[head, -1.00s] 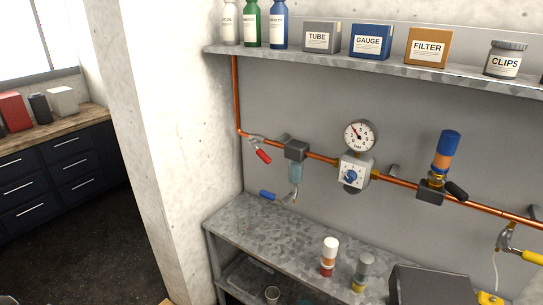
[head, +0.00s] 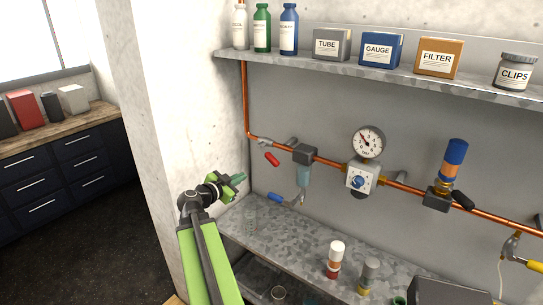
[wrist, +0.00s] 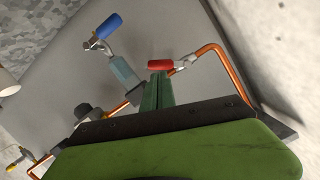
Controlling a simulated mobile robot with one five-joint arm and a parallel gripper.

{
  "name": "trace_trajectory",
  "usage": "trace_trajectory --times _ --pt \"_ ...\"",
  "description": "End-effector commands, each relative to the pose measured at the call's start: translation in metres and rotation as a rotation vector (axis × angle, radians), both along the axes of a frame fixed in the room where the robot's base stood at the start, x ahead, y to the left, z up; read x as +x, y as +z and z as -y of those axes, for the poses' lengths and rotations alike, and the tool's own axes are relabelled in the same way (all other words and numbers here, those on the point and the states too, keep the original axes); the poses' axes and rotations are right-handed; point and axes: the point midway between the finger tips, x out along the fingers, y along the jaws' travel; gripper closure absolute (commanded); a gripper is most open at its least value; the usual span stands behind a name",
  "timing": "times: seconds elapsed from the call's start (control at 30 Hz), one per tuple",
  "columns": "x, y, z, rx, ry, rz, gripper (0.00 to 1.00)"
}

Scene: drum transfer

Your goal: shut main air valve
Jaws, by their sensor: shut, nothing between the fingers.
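A valve (head: 264,142) with a red lever handle (head: 272,159) sits on the copper pipe at its left end, just after the bend. The red handle slants down and to the right from the pipe. My gripper (head: 240,178) is shut and empty, left of and a little below the red handle. In the wrist view the red handle (wrist: 160,64) lies across just beyond the tips of my closed green fingers (wrist: 158,76). I cannot tell whether they touch it.
A filter bowl (head: 303,175) with a blue handle (head: 275,197) hangs right of the valve. A pressure gauge (head: 368,141) and a regulator (head: 361,178) are farther along. A shelf (head: 400,85) runs above, a metal bench (head: 290,235) below. A concrete wall (head: 150,120) is on the left.

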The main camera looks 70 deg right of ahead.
Motion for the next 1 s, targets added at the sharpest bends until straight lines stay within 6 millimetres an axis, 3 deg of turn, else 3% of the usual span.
trace_trajectory --times 0.03,0.1,0.2,0.47,0.9,1.0 --pt "-0.025 0.017 0.020 -0.070 -0.035 0.045 1.00" --pt "-0.046 0.033 0.036 -0.143 -0.056 0.090 1.00" --pt "-0.059 0.043 0.046 -0.193 -0.066 0.124 1.00" --pt "-0.062 0.043 0.060 -0.201 -0.066 0.132 1.00" --pt "-0.082 0.039 0.150 -0.199 -0.066 0.130 1.00" --pt "-0.071 0.015 0.152 -0.199 -0.064 0.130 1.00"
